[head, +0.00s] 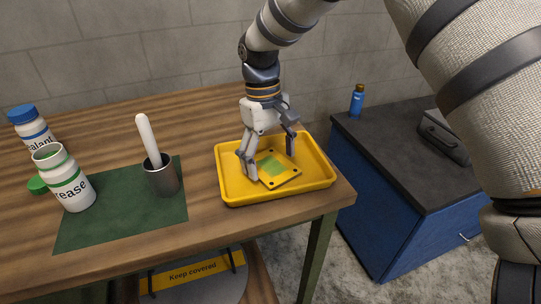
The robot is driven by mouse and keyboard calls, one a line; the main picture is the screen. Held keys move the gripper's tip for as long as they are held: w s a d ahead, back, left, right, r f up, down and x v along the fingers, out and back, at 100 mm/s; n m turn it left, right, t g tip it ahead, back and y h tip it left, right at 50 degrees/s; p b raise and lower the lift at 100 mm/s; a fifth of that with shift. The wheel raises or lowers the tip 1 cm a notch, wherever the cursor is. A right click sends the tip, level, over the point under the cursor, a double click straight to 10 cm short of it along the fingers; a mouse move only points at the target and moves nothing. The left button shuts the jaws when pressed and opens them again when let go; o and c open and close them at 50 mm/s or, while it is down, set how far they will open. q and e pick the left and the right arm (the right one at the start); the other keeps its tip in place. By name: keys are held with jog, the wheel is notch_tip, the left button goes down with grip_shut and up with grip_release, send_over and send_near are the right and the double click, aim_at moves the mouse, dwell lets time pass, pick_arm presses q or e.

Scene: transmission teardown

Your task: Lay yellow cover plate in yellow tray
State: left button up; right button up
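The yellow cover plate (280,179) is a square plate with a green center patch and dark corner holes. It is within the walls of the yellow tray (276,198), at the table's right end; I cannot tell if it rests flat on the tray floor. My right gripper (270,164) points down over the tray with its fingers spread wide, one beside each of two opposite plate edges. I cannot tell whether the fingers press on the plate or stand just clear of it. My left gripper is not in view.
A green mat (115,228) holds a grey cup (163,178) with a white-handled tool and an open grease bottle (70,185). A blue-capped sealant bottle (33,130) stands behind. A blue cabinet (390,200) with a small blue bottle (356,101) is at right. The wooden table behind the mat is clear.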

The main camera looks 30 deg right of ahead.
aim_at(265, 161)
jog(key=shift+r, duration=0.1)
notch_tip(265, 161, up, 12)
jog(key=w, duration=0.1)
jog(key=shift+w, duration=0.4)
jog(key=shift+a, duration=0.1)
